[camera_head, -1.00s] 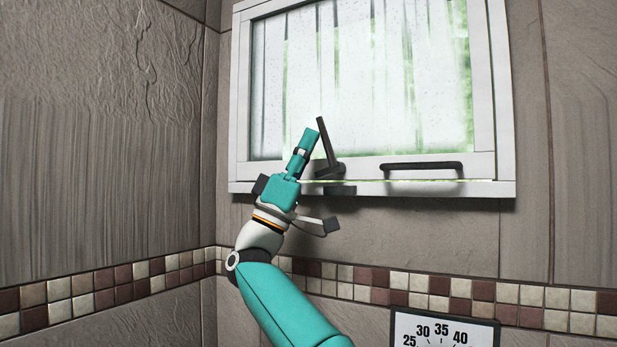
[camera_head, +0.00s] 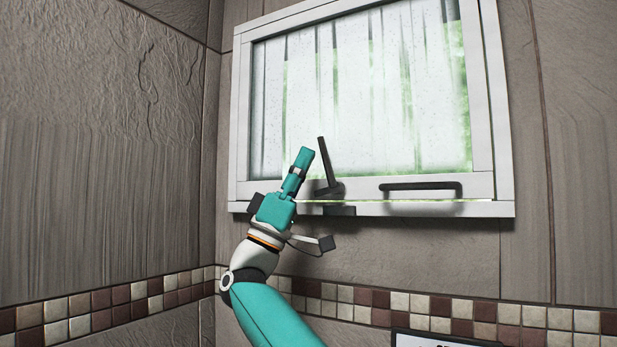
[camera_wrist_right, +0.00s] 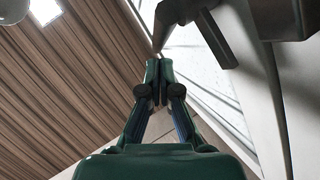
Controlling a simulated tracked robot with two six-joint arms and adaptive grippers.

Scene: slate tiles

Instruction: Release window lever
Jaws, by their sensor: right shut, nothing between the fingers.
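The window (camera_head: 365,100) has a white frame and a streaked pane. Its dark lever (camera_head: 326,165) stands upright, tilted slightly left, on the lower frame left of centre. My right gripper (camera_head: 306,155) is shut and empty, just left of the lever in the head view, with a small gap between them there. In the right wrist view the shut fingertips (camera_wrist_right: 157,66) are close to the dark lever (camera_wrist_right: 205,28); I cannot tell whether they touch. My left gripper is not in view.
A dark horizontal handle (camera_head: 420,187) sits on the lower frame to the right of the lever. The stone-tiled side wall (camera_head: 100,170) is to the left. A dark-edged panel (camera_head: 440,338) shows at the bottom edge.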

